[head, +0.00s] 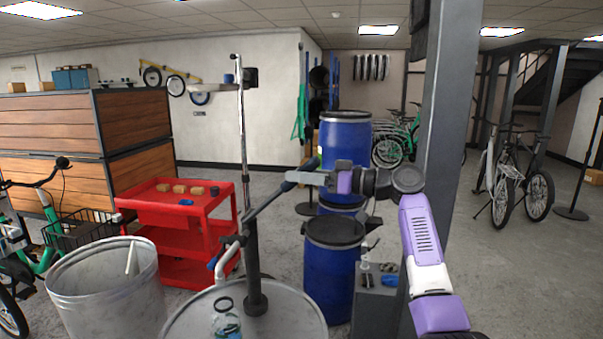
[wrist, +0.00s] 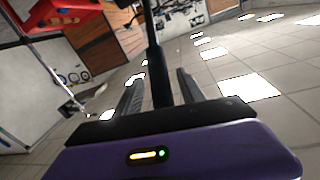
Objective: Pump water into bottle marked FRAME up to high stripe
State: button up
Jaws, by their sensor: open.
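The hand pump (head: 252,260) stands on a pale drum top (head: 290,318), its lever sloping up to the right to a dark grip (head: 287,186). A clear bottle (head: 226,322) with a dark ring at its mouth sits below the pump's pale spout (head: 229,252). It is cut by the bottom edge; its label, stripes and water level cannot be read. My gripper (head: 310,179) is at the lever's upper end. In the wrist view, the dark lever (wrist: 156,65) passes between the two spread fingers of my gripper (wrist: 158,92).
A red cart (head: 178,210) with small boxes stands behind left of the pump. A grey metal bin (head: 105,290) is front left. Blue barrels (head: 333,270) stand right of the pump, beside a grey pillar (head: 447,130).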

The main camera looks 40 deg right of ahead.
jog(key=shift+c, duration=0.5)
grip_shut()
dwell(1.0)
